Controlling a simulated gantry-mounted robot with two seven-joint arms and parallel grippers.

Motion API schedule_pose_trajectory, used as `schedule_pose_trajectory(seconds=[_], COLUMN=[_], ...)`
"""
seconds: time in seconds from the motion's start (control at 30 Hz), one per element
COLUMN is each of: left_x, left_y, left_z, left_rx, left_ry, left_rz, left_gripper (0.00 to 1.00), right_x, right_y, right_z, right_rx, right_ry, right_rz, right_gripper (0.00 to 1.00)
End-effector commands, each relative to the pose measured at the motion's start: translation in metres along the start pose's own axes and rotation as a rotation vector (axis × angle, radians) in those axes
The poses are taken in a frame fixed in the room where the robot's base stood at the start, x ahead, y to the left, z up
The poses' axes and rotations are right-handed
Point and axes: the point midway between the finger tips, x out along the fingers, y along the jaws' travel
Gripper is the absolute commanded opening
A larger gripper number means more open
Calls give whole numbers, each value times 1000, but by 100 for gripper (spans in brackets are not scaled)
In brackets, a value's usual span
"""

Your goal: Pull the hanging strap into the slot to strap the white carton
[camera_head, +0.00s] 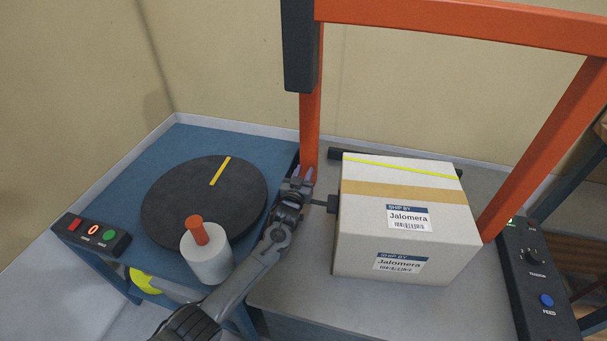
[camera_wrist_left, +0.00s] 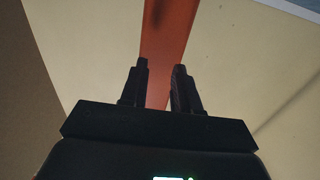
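The white carton (camera_head: 405,220) stands upright on the grey table beneath the orange arch (camera_head: 450,20). A yellow-green strap (camera_head: 400,165) crosses its top near the back edge; no hanging end shows clearly. A small dark block on a rod (camera_head: 332,203) sits at the carton's left side; I cannot tell whether it is the slot. My left gripper (camera_head: 303,174) is left of the carton, near the arch's left post. In the left wrist view, its two fingers (camera_wrist_left: 158,85) are apart and nothing is held, with the orange post (camera_wrist_left: 167,35) beyond them. My right gripper is out of view.
A blue table (camera_head: 150,165) at left bears a black turntable (camera_head: 170,200) and a white cylinder with an orange knob (camera_head: 207,265). A button box (camera_head: 90,238) is at its front left. A control panel (camera_head: 540,285) stands right of the carton.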

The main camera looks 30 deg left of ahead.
Motion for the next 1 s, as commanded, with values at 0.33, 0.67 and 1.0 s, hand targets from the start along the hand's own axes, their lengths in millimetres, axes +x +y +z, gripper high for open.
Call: schedule_pose_trajectory(seconds=[0.33,0.67,1.0], left_x=[-16,-68,-104], left_y=[0,0,0], left_z=[-1,-2,-1], left_rx=[1,-1,-1], left_ry=[-2,-2,0], left_rz=[1,1,0], left_gripper=[31,31,31], right_x=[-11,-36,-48], right_y=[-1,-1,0], right_z=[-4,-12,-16], right_rx=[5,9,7], right_ry=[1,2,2], right_rz=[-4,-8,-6], right_gripper=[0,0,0])
